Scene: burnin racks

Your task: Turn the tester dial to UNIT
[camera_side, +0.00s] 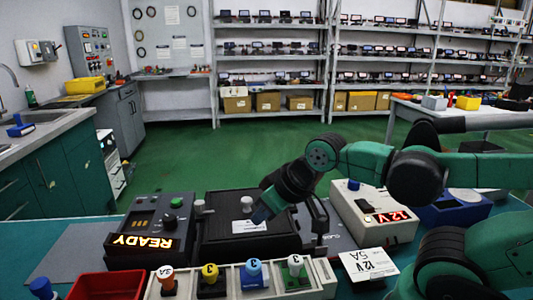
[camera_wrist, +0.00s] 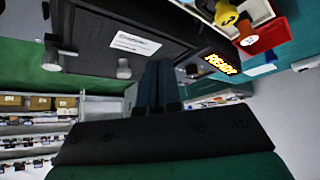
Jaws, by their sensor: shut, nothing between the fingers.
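The tester (camera_side: 150,232) is a dark box at the left of the bench, with a lit READY display (camera_side: 142,242). A green button (camera_side: 176,203) and a dark round knob (camera_side: 167,218) are on its top. I cannot read any dial marks, UNIT included. The READY display also shows at the upper right in the wrist view (camera_wrist: 220,64). My gripper (camera_side: 262,213) is shut and empty, fingers pointing down over the black lidded box (camera_side: 225,204) right of the tester. In the wrist view its fingers (camera_wrist: 158,64) are together in front of that box.
The black box has a white label (camera_side: 249,226) and a pale knob (camera_side: 198,206). A white supply (camera_side: 372,207) reading 12 V stands right, by a 12V 5A card (camera_side: 368,264). In front are a holder (camera_side: 240,281) with several coloured plugs and a red bin (camera_side: 106,284).

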